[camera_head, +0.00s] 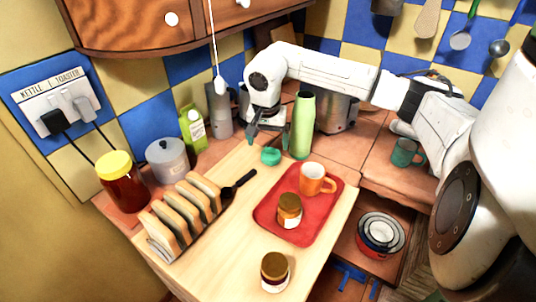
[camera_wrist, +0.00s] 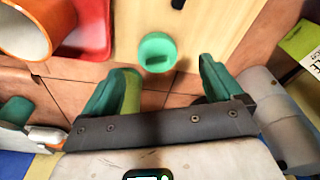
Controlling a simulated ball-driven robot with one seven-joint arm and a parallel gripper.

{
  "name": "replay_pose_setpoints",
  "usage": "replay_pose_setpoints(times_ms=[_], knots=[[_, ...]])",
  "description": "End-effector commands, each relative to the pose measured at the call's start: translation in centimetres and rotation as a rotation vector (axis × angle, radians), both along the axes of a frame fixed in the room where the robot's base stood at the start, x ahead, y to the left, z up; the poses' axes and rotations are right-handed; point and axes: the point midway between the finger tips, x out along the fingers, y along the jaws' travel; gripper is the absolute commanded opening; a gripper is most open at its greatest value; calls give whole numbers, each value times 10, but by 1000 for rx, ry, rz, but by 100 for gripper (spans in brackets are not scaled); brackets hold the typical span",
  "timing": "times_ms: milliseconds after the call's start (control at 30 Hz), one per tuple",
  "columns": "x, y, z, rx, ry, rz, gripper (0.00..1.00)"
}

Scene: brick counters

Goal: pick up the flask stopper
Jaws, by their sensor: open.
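The flask stopper (camera_head: 271,156) is a small round teal-green cap lying near the far edge of the wooden board (camera_head: 210,265). In the wrist view the stopper (camera_wrist: 157,52) shows from above, with a dark slot in its top. My gripper (camera_head: 266,137) is above and just behind the stopper in the head view. In the wrist view my gripper (camera_wrist: 160,80) has its two green fingers wide apart, with nothing between them. The stopper lies ahead of the gap, apart from both fingers. The tall light-green flask (camera_head: 303,125) stands upright just right of the gripper.
A red tray (camera_head: 265,212) with an orange mug (camera_head: 317,179) and a jar (camera_head: 289,211) lies to the right. A black-handled utensil (camera_head: 239,184) and a toast rack (camera_head: 182,216) lie to the left. A green carton (camera_head: 193,128) and grey canister (camera_head: 219,112) stand behind, left of the gripper.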

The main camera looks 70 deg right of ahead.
Motion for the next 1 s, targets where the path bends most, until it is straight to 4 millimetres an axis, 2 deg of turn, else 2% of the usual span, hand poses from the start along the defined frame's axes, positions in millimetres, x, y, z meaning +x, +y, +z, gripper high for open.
replay_pose_setpoints(times_ms=[267, 600, 900, 1000], knots=[[0, -5, -19, 2, -1, -2, 93], [-2, -17, -59, 2, 0, -1, 93], [-2, -18, -64, -1, 0, 1, 93], [-2, -18, -64, -1, 0, 1, 83]])
